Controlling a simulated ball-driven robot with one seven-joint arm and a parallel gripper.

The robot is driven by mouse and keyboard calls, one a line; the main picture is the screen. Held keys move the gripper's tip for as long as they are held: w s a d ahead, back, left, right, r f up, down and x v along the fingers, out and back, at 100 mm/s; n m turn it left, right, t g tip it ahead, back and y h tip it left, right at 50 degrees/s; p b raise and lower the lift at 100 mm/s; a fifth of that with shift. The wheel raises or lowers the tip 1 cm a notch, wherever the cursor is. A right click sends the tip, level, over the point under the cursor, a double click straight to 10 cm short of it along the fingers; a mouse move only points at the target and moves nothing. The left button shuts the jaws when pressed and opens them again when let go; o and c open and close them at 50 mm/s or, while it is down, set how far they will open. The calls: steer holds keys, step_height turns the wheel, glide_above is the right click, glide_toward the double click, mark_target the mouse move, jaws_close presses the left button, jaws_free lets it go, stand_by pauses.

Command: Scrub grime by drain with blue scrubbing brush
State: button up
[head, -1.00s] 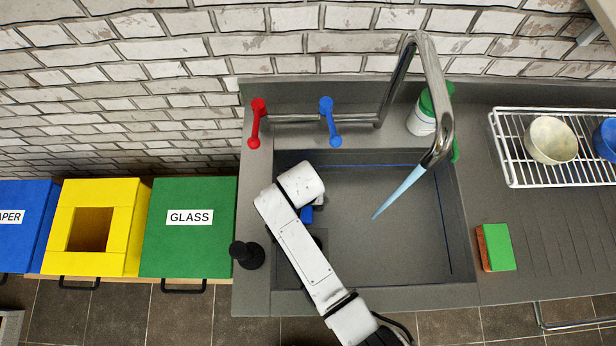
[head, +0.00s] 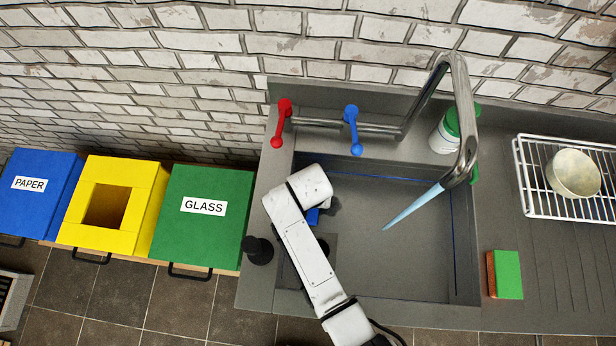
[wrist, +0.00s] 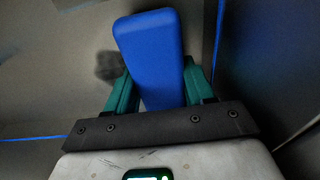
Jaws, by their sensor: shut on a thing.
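The blue scrubbing brush (wrist: 150,55) is held between the green fingers of my gripper (wrist: 158,88) in the wrist view. In the head view a small piece of the blue brush (head: 312,216) shows beside my arm, inside the left part of the grey sink (head: 390,250). A dark smudge (wrist: 108,66), which looks like grime, lies on the grey surface just left of the brush in the wrist view. In the head view a dark round spot, likely the drain (head: 323,246), is partly hidden by my arm. Contact between brush and sink cannot be told.
The chrome faucet (head: 460,100) arches over the sink's right side with a water stream (head: 410,208). Red (head: 281,122) and blue taps (head: 351,128) stand behind. A black knob (head: 258,250) sits left, a sponge (head: 507,274) and dish rack (head: 530,205) right.

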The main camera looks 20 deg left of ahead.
mark_target(342, 209)
steer(key=shift+w+d+f, duration=0.1)
steer(key=shift+w+d, duration=0.1)
steer(key=shift+d, duration=0.5)
steer(key=shift+w+d+f, duration=0.1)
steer(key=shift+w+d, duration=0.05)
steer(key=shift+d, duration=0.5)
steer(key=shift+w+d+f, duration=0.1)
steer(key=shift+w+d, duration=0.15)
steer(key=shift+d, duration=0.75)
steer(key=shift+w+d, duration=0.25)
steer(key=shift+d, duration=0.75)
steer(key=shift+w+d+f, duration=0.1)
steer(key=shift+w+d, duration=0.15)
steer(key=shift+d, duration=0.75)
steer(key=shift+r, duration=3.1)
steer(key=shift+r, duration=0.1)
step_height(342, 209, up, 3)
steer(key=shift+f, duration=0.1)
